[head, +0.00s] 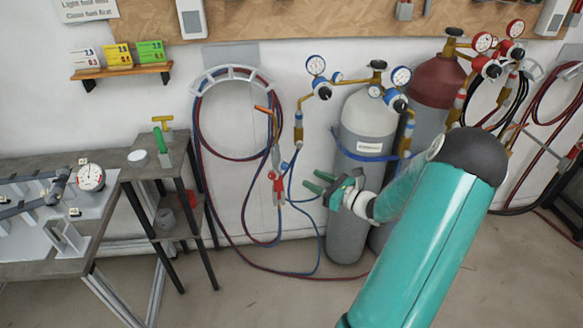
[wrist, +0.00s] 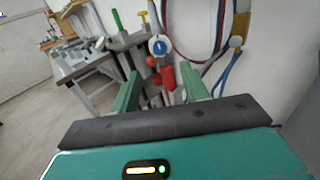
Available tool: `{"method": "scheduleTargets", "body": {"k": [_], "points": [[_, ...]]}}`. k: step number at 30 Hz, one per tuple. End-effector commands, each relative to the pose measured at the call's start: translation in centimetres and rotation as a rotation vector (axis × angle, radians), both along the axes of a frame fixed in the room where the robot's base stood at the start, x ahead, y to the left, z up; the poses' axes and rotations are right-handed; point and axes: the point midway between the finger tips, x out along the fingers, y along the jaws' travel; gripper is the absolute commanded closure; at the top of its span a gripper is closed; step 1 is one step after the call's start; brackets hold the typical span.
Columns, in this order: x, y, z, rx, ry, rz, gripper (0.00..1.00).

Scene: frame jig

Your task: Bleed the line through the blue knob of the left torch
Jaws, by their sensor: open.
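The left torch (head: 276,160) hangs upright on the wall in front of the hose hanger, left of the grey cylinder. Its blue knob (wrist: 158,47) has a white rim and faces me in the wrist view. A red knob (wrist: 167,78) sits below it on the torch body. In the head view the red part (head: 278,183) shows, and the blue knob is too small to tell. My gripper (head: 316,182) points left toward the torch, apart from it. Its green fingers (wrist: 160,72) are open and empty, framing the torch from nearer the camera.
The grey cylinder (head: 366,130) with blue regulator knobs stands right behind my gripper; a dark red cylinder (head: 435,80) is beside it. Blue and red hoses (head: 244,225) loop below the torch. A small shelf stand (head: 150,167) and workbench are at left. Floor in front is clear.

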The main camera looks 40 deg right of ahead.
Motion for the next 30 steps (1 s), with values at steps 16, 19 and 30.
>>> {"method": "scheduleTargets", "body": {"k": [16,19,30], "points": [[9.4,1.6,0.0,-0.002,0.001,-0.001,0.55],[10.0,1.6,0.0,-0.002,0.001,-0.002,0.55],[10.2,1.7,0.0,-0.002,0.002,-0.002,0.71]]}}
